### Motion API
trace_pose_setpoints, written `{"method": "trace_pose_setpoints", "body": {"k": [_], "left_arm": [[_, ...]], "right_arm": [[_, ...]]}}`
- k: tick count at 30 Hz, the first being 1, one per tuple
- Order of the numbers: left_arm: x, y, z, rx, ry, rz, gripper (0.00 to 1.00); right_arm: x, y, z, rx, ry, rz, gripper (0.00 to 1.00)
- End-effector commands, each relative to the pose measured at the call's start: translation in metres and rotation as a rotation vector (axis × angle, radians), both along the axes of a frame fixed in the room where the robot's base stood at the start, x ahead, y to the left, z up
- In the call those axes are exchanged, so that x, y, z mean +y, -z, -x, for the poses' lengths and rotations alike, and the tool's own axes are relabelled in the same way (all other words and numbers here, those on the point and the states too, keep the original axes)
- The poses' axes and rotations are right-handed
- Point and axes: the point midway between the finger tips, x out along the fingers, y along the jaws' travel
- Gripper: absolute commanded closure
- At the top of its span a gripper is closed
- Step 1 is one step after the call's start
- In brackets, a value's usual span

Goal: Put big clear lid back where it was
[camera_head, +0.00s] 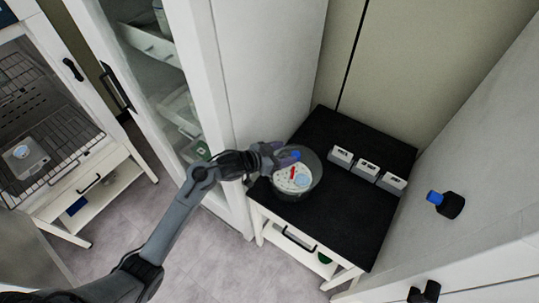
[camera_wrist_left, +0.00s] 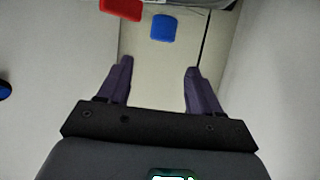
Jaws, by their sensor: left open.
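A round, clear-walled vessel (camera_head: 316,178) stands on the black-topped table, with a pale inside, a red piece (camera_head: 292,173) and a blue piece (camera_head: 296,154). I cannot tell whether the clear wall is the big clear lid or part of the vessel. My left gripper (camera_head: 284,157) is at the upper left rim of the vessel, partly covering it. In the left wrist view its two dark purple fingers (camera_wrist_left: 158,75) are spread with nothing between them. A red piece (camera_wrist_left: 121,9) and a blue piece (camera_wrist_left: 164,28) show beyond the fingertips. My right gripper is not in view.
Three small white boxes (camera_head: 367,170) stand in a row on the right of the black tabletop (camera_head: 340,225). The front of that top is clear. A tall white cabinet (camera_head: 262,70) stands close behind my left forearm. A wire-shelf unit (camera_head: 50,120) is far left.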

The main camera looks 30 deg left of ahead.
Motion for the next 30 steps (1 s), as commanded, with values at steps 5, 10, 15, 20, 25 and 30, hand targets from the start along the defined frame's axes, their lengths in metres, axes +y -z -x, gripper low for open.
{"method": "trace_pose_setpoints", "body": {"k": [5,10,15,20,25,30], "left_arm": [[0.013,-0.012,0.026,0.0,0.001,-0.002,0.36],[0.021,-0.019,0.04,0.0,0.0,-0.001,0.36],[0.023,-0.018,0.049,0.007,-0.008,-0.008,0.36],[0.017,0.005,0.077,0.072,-0.079,-0.094,0.36],[0.011,0.038,0.15,0.258,-0.21,-0.233,0.36],[0.006,0.055,0.243,0.521,-0.292,-0.303,0.36]], "right_arm": [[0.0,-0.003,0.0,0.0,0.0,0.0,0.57],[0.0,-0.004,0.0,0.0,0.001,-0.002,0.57],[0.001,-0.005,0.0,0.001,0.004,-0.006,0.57],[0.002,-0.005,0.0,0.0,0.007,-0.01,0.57],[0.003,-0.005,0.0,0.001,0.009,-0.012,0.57],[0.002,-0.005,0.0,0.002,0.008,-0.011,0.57]]}}
